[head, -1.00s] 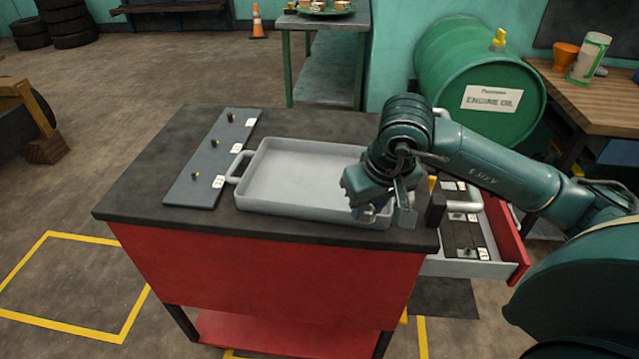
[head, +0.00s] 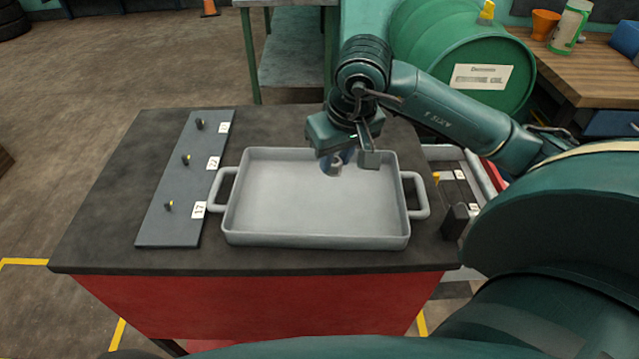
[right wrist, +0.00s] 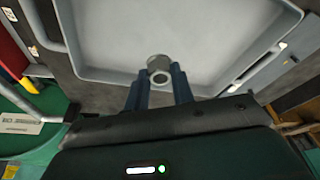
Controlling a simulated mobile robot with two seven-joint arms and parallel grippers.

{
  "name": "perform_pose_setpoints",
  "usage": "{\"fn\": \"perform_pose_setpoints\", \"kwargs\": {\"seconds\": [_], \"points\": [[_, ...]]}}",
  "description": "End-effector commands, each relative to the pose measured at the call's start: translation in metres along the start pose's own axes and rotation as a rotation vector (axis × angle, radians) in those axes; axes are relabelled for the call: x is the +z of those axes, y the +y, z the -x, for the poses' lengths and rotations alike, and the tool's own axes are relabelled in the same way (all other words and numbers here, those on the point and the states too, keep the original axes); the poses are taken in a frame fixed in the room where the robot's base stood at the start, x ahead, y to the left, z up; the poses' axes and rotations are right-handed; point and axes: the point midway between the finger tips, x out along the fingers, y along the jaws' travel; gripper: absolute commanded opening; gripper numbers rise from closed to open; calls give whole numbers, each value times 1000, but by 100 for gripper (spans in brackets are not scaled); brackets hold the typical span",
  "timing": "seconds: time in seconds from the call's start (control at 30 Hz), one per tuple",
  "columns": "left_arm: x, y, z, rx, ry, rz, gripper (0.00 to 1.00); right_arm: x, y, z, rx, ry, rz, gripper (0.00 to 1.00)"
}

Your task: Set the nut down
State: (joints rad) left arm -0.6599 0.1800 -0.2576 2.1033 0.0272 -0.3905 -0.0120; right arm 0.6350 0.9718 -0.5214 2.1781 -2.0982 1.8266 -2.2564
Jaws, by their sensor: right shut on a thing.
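My right gripper (head: 338,162) is over the back right part of the grey tray (head: 240,238), pointing down. It is shut on a small grey nut (right wrist: 160,66). In the right wrist view the nut sits between the tips of the two blue fingers, its hole facing the camera, with the tray floor beyond it. In the head view the nut is small and partly hidden by the fingers. The gap between the nut and the tray floor is hard to judge. The tray is otherwise empty. My left gripper is not in view.
The tray stands on the dark top of a red cabinet (head: 260,305). A dark board (head: 170,225) with several pegs and numbered labels lies left of the tray. An open drawer (head: 455,160) is at the right.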

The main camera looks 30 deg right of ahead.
Motion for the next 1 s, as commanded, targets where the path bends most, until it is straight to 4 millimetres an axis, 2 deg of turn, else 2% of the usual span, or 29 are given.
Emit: {"fn": "perform_pose_setpoints", "kwargs": {"seconds": [0.1, 0.27, 0.5, 0.97, 1.0], "points": [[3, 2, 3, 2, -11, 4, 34, 7, 0, -21, -2, -5, 0, 0], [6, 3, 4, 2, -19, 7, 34, 10, 0, -36, -2, 0, 0, 0], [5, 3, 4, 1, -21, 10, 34, 19, 0, -68, -2, -2, 0, 0], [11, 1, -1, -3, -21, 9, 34, 22, 0, -79, 0, 2, 1, 0], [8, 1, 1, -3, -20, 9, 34, 21, 0, -77, -1, 2, 1, 27]]}}
